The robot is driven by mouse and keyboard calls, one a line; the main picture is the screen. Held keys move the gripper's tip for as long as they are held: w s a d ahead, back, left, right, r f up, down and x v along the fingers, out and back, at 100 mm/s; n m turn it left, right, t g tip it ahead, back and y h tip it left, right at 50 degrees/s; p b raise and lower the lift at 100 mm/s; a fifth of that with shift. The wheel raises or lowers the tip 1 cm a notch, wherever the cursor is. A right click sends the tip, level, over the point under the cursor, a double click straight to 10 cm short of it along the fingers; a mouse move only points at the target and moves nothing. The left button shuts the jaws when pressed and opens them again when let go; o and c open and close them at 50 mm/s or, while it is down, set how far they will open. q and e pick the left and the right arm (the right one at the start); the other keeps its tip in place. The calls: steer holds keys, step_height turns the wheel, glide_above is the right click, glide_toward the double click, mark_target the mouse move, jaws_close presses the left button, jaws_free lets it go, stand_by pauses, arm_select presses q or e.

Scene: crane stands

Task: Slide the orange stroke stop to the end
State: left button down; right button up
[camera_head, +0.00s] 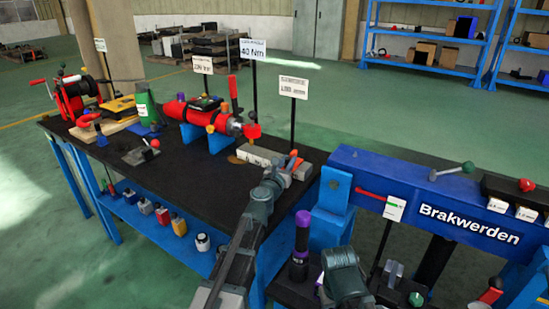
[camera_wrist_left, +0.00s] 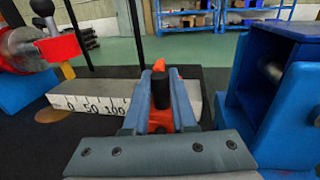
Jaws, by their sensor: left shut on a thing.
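The orange stroke stop (camera_wrist_left: 160,119) with its black knob sits on a light grey scale bar (camera_wrist_left: 88,98) marked 0, 50, 100. My left gripper (camera_wrist_left: 159,100) is shut on the stop, one blue-grey finger on each side of the knob. The stop stands to the right of the 100 mark, and the fingers hide the bar beneath it. In the head view the left gripper (camera_head: 281,170) reaches over the table to the right part of the bar (camera_head: 252,154). Part of my right arm shows at the lower right; its fingers are not clear.
A red cylinder tool (camera_head: 200,114) on blue supports stands behind and left of the bar. A blue beam marked Brakwerden (camera_head: 385,178) and a blue post (camera_wrist_left: 279,85) stand close on the right. The black tabletop (camera_head: 200,180) is bare in front.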

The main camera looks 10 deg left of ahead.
arm_select(q)
steer(key=shift+s+d, duration=0.25)
steer(key=shift+d, duration=0.35)
steer(key=shift+s+d, duration=0.2)
steer(key=shift+d, duration=0.35)
steer(key=c, duration=0.7)
jaws_free()
steer(key=shift+c, duration=0.2)
